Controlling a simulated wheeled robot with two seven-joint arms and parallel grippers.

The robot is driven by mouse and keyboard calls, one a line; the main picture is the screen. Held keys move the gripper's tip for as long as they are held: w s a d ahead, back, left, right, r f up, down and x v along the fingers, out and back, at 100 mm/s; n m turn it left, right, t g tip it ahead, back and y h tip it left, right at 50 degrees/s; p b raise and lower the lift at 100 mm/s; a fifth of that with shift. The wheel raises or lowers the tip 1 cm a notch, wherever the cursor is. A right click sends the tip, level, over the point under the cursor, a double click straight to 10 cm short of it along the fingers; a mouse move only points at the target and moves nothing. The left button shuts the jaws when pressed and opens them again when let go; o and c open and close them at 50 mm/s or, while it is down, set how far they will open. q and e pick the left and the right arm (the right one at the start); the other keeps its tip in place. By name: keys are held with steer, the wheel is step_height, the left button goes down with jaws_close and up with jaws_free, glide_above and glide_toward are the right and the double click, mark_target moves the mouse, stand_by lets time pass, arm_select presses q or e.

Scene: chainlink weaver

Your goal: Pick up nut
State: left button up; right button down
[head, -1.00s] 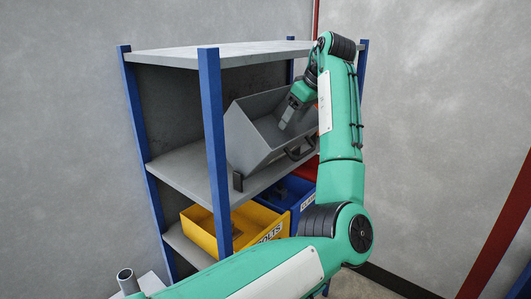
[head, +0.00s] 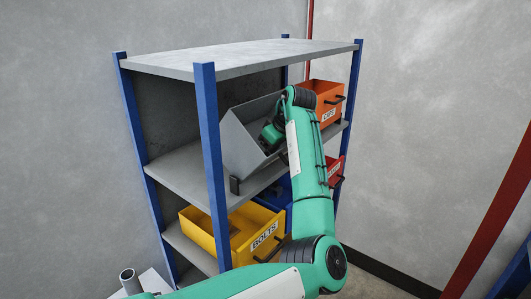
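No nut shows; the inside of the tilted grey bin (head: 243,143) on the middle shelf is largely hidden by its front wall and my arm. My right gripper is not in view.
A shelf rack with blue posts (head: 210,160) stands around the bin. A yellow bin labelled BOLTS (head: 207,238) and a partly hidden blue bin are below. An orange bin (head: 328,97) and a red bin (head: 336,168) are at the right. A top shelf (head: 240,57) lies above.

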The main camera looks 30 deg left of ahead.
arm_select(q)
steer(key=shift+d, duration=0.1)
steer(key=shift+c, duration=0.7)
steer(key=c, duration=0.9)
steer(key=shift+c, duration=0.3)
steer(key=shift+r, duration=0.1)
